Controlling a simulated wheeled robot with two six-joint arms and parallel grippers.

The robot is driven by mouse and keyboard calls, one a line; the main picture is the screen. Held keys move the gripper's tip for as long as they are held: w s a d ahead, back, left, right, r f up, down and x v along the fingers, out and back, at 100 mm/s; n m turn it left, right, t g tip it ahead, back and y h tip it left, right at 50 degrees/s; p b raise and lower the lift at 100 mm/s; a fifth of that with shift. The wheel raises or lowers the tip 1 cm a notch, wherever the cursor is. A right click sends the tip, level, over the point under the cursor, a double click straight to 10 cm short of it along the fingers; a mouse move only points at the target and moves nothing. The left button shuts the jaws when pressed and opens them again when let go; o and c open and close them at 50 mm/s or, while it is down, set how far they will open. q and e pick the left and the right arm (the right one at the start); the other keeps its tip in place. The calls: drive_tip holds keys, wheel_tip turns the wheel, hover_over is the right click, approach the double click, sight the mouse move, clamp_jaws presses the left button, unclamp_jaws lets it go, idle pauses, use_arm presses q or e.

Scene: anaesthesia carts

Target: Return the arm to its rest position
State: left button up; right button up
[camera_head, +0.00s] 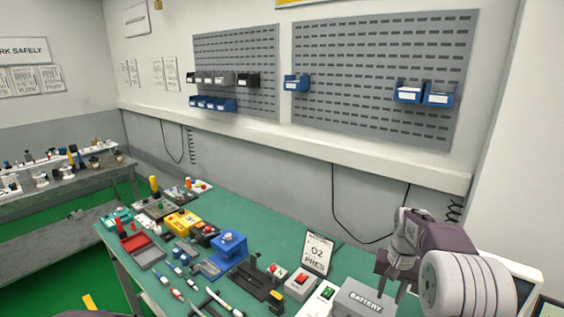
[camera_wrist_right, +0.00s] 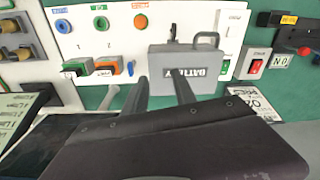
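My right arm comes in from the right in the head view. Its gripper (camera_head: 391,278) hangs over the right end of the green table, beside and above the grey battery box (camera_head: 362,300). In the right wrist view the two dark fingers of the gripper (camera_wrist_right: 160,82) stand apart with nothing held between them. The grey battery box (camera_wrist_right: 185,66) with its handle lies beyond the fingertips there. Whether the fingers touch it I cannot tell. My left gripper is not in view.
A white panel (camera_wrist_right: 120,30) with coloured ports stands near the battery box. Switch boxes (camera_head: 300,281) and an O2 sign (camera_head: 317,252) are left of the gripper. Tools and trays crowd the green table (camera_head: 262,236). Pegboards (camera_head: 375,70) hang on the wall above.

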drive_tip(key=s+a+n, duration=0.3)
drive_tip(key=s+a, duration=0.7)
drive_tip(key=a, duration=0.2)
drive_tip(key=s+a+f+n, duration=0.1)
drive_tip(key=s+f+n, duration=0.1)
drive_tip(key=s+f, duration=0.4)
drive_tip(key=s, duration=0.4)
drive_tip(key=shift+a+f, duration=0.15)
drive_tip(key=shift+a, duration=0.2)
